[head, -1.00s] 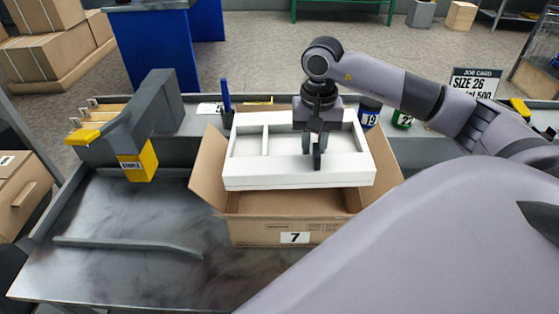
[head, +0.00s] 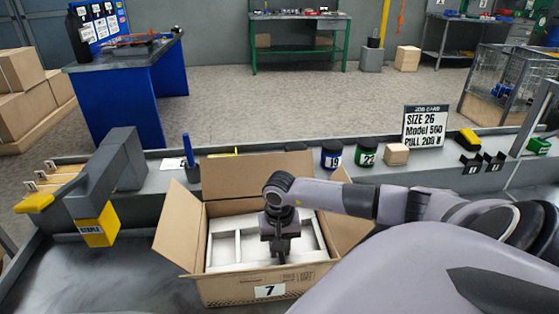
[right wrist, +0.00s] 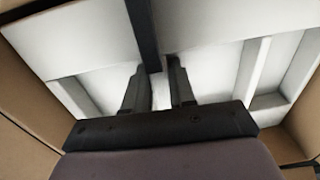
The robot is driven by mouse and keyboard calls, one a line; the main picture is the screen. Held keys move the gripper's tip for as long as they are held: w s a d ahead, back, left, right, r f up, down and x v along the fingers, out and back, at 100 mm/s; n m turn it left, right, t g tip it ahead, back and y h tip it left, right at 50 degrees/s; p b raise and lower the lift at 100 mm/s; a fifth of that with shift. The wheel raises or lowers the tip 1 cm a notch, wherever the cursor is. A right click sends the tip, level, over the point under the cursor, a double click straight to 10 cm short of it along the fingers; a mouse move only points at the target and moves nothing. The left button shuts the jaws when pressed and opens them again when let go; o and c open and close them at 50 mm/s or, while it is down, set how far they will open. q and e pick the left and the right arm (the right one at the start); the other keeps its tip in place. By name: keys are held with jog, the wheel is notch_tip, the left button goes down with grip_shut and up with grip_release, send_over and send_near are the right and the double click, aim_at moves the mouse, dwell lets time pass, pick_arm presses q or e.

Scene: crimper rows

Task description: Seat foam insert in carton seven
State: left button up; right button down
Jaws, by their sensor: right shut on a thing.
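The open cardboard carton (head: 228,292) stands on the bench with its flaps spread and a label "7" on its front. The white foam insert (head: 222,252), divided into compartments, lies inside the carton, below the flaps and roughly level. My right gripper (head: 279,250) reaches down into the carton and is shut on the foam insert. In the right wrist view the gripper fingers (right wrist: 156,85) meet the white insert (right wrist: 205,35), with brown carton walls close around it. Whether the insert touches the carton floor is hidden. My left gripper is not in view.
A grey and yellow stapler machine (head: 120,180) stands left of the carton. A blue marker (head: 188,150), jars (head: 331,155), a small wooden block (head: 396,154) and a job card (head: 425,125) stand along the back ledge. Bare bench shows at the front left.

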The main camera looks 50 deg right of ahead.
notch_tip(320, 180, down, 3)
jog(key=shift+f, duration=0.1)
jog(key=c, duration=0.9)
grip_release()
notch_tip(320, 180, up, 12)
jog(key=shift+r, duration=0.1)
